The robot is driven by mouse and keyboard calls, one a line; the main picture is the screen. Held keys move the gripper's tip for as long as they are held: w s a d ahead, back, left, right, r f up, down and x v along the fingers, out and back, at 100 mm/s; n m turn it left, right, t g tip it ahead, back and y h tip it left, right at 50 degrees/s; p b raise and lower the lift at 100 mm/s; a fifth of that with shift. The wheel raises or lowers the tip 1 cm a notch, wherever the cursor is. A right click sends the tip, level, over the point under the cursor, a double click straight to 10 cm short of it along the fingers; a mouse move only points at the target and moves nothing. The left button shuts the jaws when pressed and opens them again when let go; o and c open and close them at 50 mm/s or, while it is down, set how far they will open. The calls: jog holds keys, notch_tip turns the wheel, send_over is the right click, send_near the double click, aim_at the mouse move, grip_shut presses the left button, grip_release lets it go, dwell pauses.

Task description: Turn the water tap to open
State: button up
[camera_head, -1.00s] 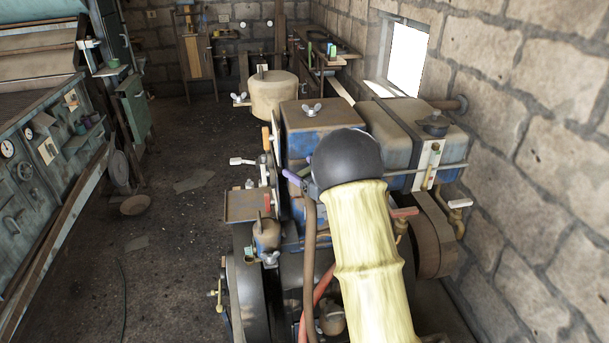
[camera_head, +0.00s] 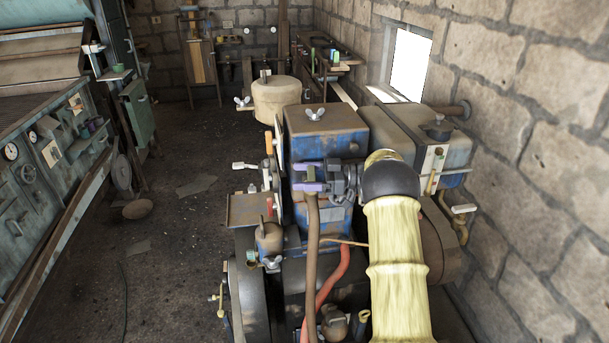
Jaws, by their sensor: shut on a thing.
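My gripper (camera_head: 309,177) shows at the centre, in front of the blue engine block (camera_head: 308,146). Its two purple-tipped fingers point left, one above the other, and are shut on a small part at the top of a brown hose (camera_head: 312,245). I take this part to be the water tap, but the fingers hide most of it and its handle angle cannot be told. My arm, with its black joint and pale yellow link, covers the right of the engine. Another tap with a pale handle (camera_head: 465,208) sits on a brass pipe at the right, apart from my gripper.
A tan round tank (camera_head: 275,99) and wing nuts stand behind the engine. A grey tank (camera_head: 437,152) is at the right, near the stone wall (camera_head: 540,150). A red hose (camera_head: 328,285) runs below. Open floor (camera_head: 175,240) lies left, before a workbench with gauges.

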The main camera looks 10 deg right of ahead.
jog(key=shift+r+n+g, duration=0.1)
jog(key=shift+n+g, duration=0.2)
jog(key=shift+g, duration=0.2)
jog(key=o, duration=1)
jog(key=shift+d, duration=0.15)
jog(key=shift+s+d+b, duration=0.25)
jog(key=shift+d+b, duration=0.4)
jog(key=shift+d, duration=1.3)
jog(key=shift+s+d+b, duration=0.2)
jog(key=shift+d+b, duration=0.45)
jog(key=shift+d, duration=1.3)
jog(key=shift+s+d+b, duration=0.25)
jog(key=shift+d+b, duration=0.4)
jog(key=shift+d, duration=1.3)
jog(key=shift+c, duration=0.3)
